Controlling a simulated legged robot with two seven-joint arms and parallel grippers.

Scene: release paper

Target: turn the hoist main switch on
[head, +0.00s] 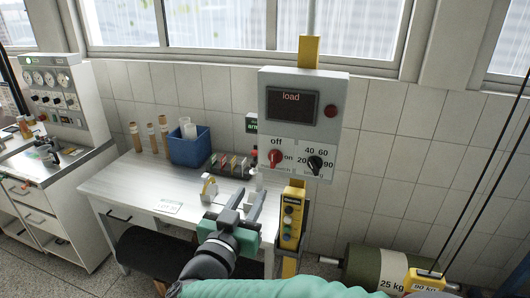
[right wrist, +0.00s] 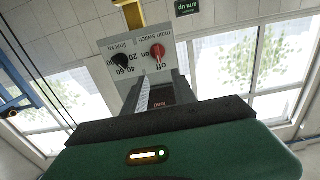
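The hoist control box (head: 303,105) is a grey panel with a dark "load" display, mounted on a yellow post. Its main switch is a red knob (head: 276,158) at lower left, with "off" above it and "on" to its right. The knob's handle seems to point towards "off". The red knob also shows in the right wrist view (right wrist: 157,52), upside down, beyond the fingers. My right gripper (head: 249,196) is open and empty, below and left of the knob and apart from it. My left gripper is not in view.
A black knob (head: 315,164) sits right of the red one. A yellow pendant with buttons (head: 291,219) hangs below the box. A white table (head: 130,185) with a blue bin (head: 190,148) stands at left. An olive weight (head: 375,265) and black cables are at right.

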